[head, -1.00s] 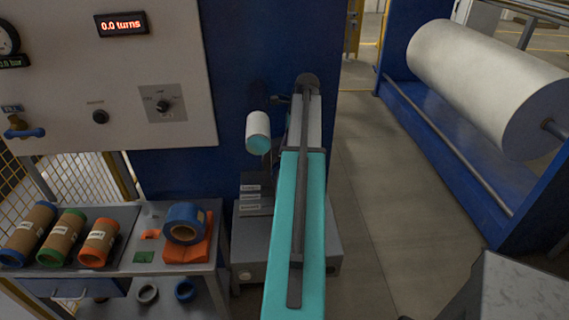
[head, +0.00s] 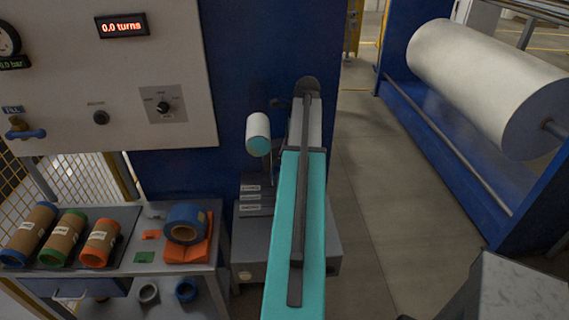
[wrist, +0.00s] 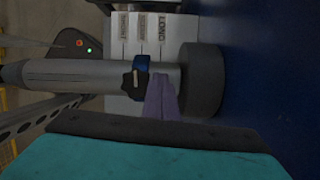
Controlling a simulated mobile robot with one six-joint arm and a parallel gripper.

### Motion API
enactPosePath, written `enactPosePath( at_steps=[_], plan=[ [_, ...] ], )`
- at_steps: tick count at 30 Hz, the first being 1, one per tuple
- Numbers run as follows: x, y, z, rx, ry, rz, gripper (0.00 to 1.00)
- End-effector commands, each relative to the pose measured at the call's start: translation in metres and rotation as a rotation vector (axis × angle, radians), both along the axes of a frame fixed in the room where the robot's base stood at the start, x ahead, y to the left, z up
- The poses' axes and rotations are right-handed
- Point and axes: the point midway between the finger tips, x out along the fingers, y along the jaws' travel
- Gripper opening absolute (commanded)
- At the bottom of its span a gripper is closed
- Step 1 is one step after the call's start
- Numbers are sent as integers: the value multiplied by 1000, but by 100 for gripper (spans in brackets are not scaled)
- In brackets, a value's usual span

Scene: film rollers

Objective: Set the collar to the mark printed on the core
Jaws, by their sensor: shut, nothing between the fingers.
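In the wrist view a grey shaft (wrist: 85,74) runs across the picture to a dark round flange (wrist: 202,78) at the right. A blue collar (wrist: 141,62) with a black knob (wrist: 135,82) sits around the shaft, left of the flange. My gripper (wrist: 160,88) shows as purplish fingers close together beside the collar, on its flange side; they look shut and empty. I cannot tell whether they touch the collar. Cardboard cores with blue (head: 30,234), green (head: 64,237) and orange (head: 100,242) ends lie on the bench. No printed mark on a core is readable.
A labelled stepped block (wrist: 150,40), with SHORT and LONG readable, stands behind the shaft. A large white roll (head: 485,85) is at the right. The floor between is clear.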

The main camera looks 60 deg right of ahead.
Motion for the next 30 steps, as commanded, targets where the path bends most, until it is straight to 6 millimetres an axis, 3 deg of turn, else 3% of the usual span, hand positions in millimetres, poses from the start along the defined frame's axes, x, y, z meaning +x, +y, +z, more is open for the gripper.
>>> enactPosePath(
  at_steps=[13,30],
  plan=[
    [-6,7,0,1,0,0,0],
    [3,-5,1,1,0,0,0]
  ],
)
